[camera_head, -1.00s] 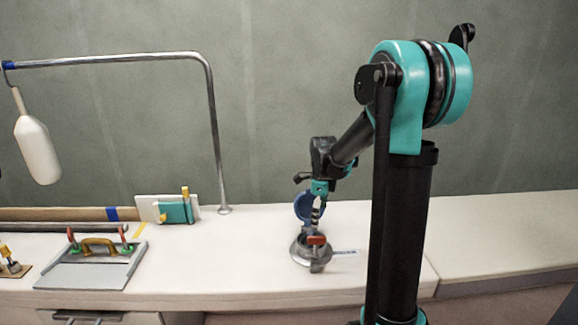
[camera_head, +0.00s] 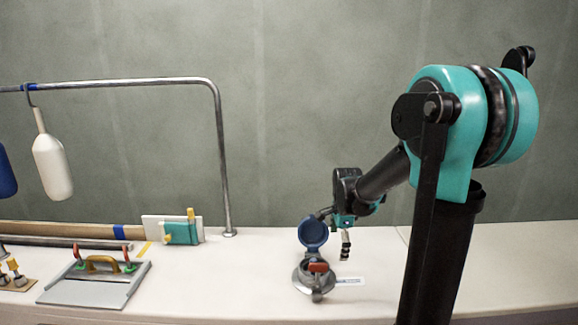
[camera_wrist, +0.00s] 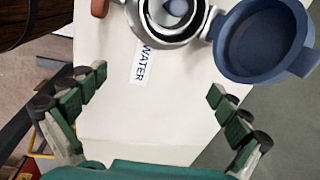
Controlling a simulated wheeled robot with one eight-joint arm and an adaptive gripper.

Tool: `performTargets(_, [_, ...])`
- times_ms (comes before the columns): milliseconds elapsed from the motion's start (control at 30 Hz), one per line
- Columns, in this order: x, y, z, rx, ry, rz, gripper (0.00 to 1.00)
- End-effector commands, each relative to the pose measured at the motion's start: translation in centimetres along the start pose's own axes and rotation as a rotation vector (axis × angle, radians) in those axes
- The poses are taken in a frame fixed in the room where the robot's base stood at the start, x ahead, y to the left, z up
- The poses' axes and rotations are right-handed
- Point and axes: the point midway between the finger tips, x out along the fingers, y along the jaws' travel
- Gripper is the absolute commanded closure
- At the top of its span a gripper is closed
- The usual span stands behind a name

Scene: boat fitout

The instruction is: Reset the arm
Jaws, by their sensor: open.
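My arm reaches over the white counter (camera_head: 380,262) from the right. My gripper (camera_head: 345,250) hangs above the counter, beside and to the right of a round metal deck fitting (camera_head: 316,284) with a raised blue cap (camera_head: 312,232). In the wrist view my gripper (camera_wrist: 155,95) has its two green-padded fingers wide apart with nothing between them. The fitting's metal ring (camera_wrist: 140,22) shows at the top edge there, partly cut off. The open blue cap (camera_wrist: 262,42) lies to its right. A label reading WATER (camera_wrist: 143,62) lies on the counter beside the ring.
A bent metal rail (camera_head: 222,160) stands on the counter, with a white fender (camera_head: 52,165) hanging from it at left. A grey hatch panel (camera_head: 92,288) with a yellow handle and a teal block (camera_head: 182,232) sit left of the fitting. The right counter is clear.

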Motion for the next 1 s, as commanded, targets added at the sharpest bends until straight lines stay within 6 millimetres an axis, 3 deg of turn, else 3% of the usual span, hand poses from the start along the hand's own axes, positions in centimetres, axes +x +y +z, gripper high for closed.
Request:
performTargets(400, [-1.6, 4.3, -1.4, -0.838, 0.137, -0.244, 0.00])
performTargets(600, [-2.1, 5.9, -1.8, -1.166, 0.254, -0.308, 0.00])
performTargets(867, [-2.4, 7.6, -2.2, -1.464, 0.395, -0.340, 0.00])
performTargets(1000, [-0.3, 12.4, -1.8, -1.463, 0.313, -0.272, 0.00])
